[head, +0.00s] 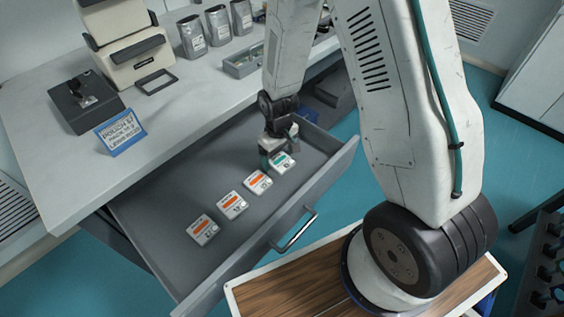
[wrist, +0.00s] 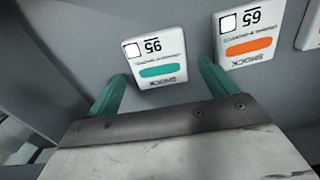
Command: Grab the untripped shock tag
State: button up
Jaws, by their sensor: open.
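Several white shock tags lie in a row in the open grey drawer. One has a teal stripe (head: 283,164); the others have orange stripes, such as the nearest orange tag (head: 257,183), the middle one (head: 231,205) and the far left one (head: 203,231). My gripper (head: 278,146) is over the teal tag, open and empty. In the wrist view the teal tag (wrist: 155,57) lies ahead of and between the two teal fingertips, not clearly touching either. An orange tag (wrist: 250,38) sits close beside the right finger.
The drawer's front wall and handle (head: 294,230) are on the near side. On the bench stand a blue-and-white sign (head: 121,132), a dark box (head: 86,100), metal canisters (head: 192,36) and a grey tray (head: 243,64). The drawer floor left of the tags is bare.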

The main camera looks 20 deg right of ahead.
jog(key=shift+f, duration=0.2)
jog(key=c, duration=1.1)
jog(key=shift+o, duration=0.2)
jog(key=shift+r, duration=0.1)
